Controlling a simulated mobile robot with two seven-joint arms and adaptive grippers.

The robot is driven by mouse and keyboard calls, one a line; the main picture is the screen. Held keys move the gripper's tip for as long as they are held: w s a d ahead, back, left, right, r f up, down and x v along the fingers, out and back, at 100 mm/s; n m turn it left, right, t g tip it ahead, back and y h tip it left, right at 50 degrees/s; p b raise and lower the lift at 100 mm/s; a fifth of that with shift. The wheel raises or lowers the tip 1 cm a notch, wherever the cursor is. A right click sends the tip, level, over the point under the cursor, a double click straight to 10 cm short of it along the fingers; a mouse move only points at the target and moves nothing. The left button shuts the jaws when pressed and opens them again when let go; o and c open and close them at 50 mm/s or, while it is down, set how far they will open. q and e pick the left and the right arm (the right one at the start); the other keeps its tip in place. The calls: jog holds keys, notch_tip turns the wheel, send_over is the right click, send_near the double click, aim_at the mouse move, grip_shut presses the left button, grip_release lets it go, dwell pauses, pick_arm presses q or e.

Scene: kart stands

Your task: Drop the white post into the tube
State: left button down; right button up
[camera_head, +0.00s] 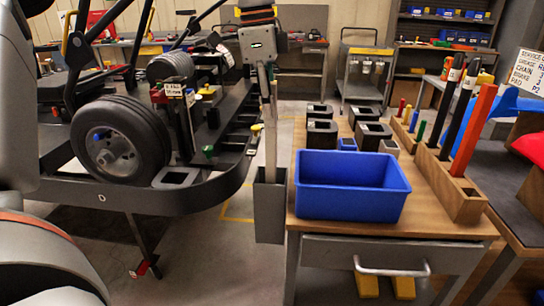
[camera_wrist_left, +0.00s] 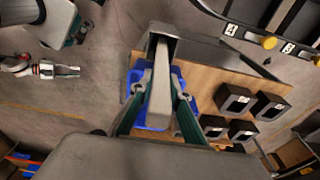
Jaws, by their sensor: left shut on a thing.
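My left gripper (camera_head: 259,52) is shut on the upper part of the white post (camera_head: 270,125), which hangs upright. In the left wrist view, the gripper's green-edged fingers (camera_wrist_left: 157,102) lie on both sides of the post (camera_wrist_left: 160,88). The tube (camera_head: 269,212) is a grey square upright box at the bench's left side, with its open mouth upward. In the left wrist view the tube's mouth (camera_wrist_left: 169,34) surrounds the post's far end. The post's lower end shows at the mouth; how deep it goes is hidden.
A blue bin (camera_head: 352,200) stands on the wooden bench (camera_head: 440,220) just right of the tube. Several black square blocks (camera_head: 322,134) stand behind it. A wooden rack (camera_head: 462,200) holds coloured posts. The kart stand with a wheel (camera_head: 120,145) is close on the left.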

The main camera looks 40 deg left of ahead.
aim_at(270, 152)
pick_arm(q)
notch_tip(270, 152, down, 5)
jog(key=shift+f, duration=0.85)
notch_tip(270, 152, down, 4)
jog(key=shift+r+b, duration=0.2)
jog(key=shift+b, duration=0.1)
pick_arm(e)
jog(key=shift+a+f, duration=0.1)
jog(key=shift+a, duration=0.05)
pick_arm(q)
jog(key=shift+r, duration=0.1)
